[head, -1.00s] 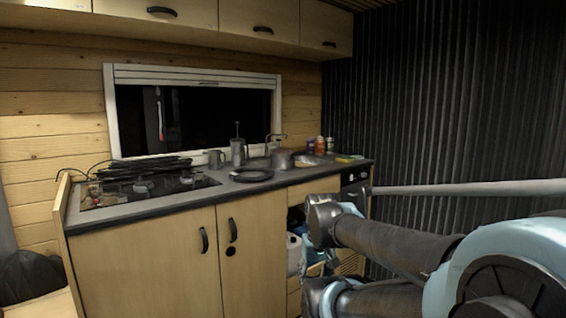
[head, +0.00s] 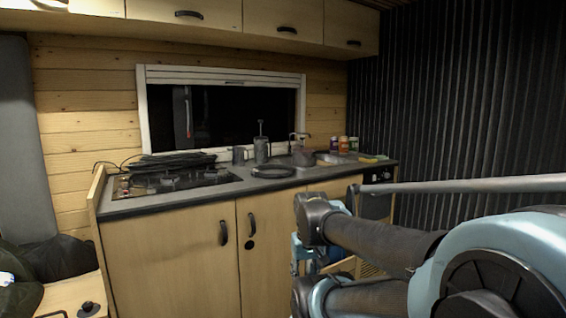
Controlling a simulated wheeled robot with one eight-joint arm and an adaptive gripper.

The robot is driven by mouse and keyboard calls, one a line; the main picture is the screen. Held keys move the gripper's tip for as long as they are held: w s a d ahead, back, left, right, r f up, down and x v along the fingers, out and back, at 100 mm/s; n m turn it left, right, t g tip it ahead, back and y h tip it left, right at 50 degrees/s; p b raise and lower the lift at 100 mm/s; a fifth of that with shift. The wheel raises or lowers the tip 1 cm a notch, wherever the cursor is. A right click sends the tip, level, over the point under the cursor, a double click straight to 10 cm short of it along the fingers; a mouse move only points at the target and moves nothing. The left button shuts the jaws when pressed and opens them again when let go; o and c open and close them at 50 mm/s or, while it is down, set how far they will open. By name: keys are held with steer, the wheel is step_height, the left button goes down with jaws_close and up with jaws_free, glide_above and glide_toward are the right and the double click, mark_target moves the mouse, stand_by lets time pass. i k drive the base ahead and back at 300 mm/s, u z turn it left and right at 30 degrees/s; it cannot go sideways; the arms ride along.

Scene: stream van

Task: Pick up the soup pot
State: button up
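A small grey pot (head: 303,157), which looks like the soup pot, stands toward the right part of the counter, near the sink. It is small and dim in the head view, so its handle and lid are hard to make out. My arm fills the lower right of the picture, in front of and well short of the counter. My gripper does not show, and nothing is seen touching the pot.
The counter (head: 140,207) carries a stove (head: 175,181), a dark pan (head: 272,171), a press-like pot (head: 262,149), a mug (head: 239,155) and several bottles. Overhead cabinets (head: 282,21) hang above. A pale bar (head: 470,186) crosses at right.

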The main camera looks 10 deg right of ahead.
mark_target(302, 157)
steer(key=u, duration=1.5)
steer(key=k, duration=1.15)
steer(key=z, duration=1.95)
steer(key=i, duration=1)
steer(key=u, duration=0.05)
